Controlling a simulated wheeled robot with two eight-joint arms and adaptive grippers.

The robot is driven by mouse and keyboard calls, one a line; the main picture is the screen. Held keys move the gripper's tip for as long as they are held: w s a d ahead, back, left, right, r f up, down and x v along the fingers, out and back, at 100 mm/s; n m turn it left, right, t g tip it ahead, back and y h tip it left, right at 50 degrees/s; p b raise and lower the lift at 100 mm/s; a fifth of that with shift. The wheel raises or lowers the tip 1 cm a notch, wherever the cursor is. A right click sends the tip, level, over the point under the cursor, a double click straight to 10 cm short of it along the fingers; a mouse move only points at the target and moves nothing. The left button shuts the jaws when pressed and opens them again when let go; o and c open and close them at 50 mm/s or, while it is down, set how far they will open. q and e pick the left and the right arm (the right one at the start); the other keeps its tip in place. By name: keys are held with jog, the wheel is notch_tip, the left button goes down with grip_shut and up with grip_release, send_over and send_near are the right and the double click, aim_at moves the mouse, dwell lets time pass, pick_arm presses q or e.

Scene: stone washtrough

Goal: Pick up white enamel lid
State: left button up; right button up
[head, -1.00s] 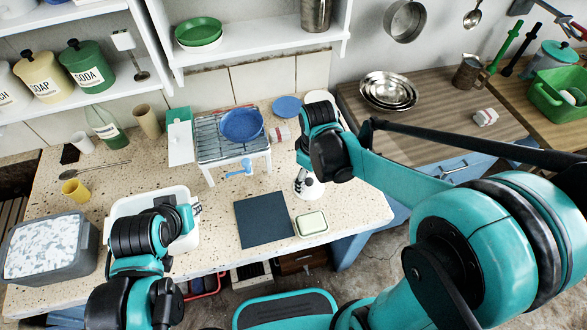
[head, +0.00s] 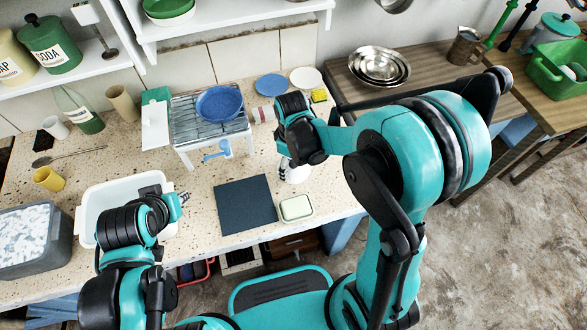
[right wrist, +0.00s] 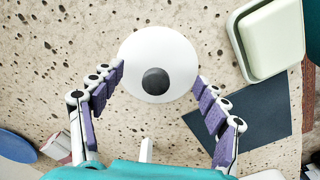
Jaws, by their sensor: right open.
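The white enamel lid (right wrist: 150,48) is a round white disc with a black knob (right wrist: 155,81). It lies on the speckled counter in the right wrist view. My right gripper (right wrist: 159,75) is open, with its purple-padded fingers at the left and right edges of the lid. The fingers look empty; their height over the lid is hard to judge. In the head view my right gripper (head: 293,168) points down at the counter and mostly covers the lid. My left gripper (head: 183,197) is over the white basin (head: 90,225); its fingers are too small to read.
A pale green soap dish (right wrist: 265,42) and a dark mat (head: 245,205) lie close to the lid. A rack with a blue pan (head: 219,103), a blue plate (head: 271,85), a white plate (head: 306,79) and a yellow sponge (head: 319,96) are farther back.

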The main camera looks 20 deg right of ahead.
jog(key=shift+s, duration=0.1)
grip_shut()
dwell(0.4)
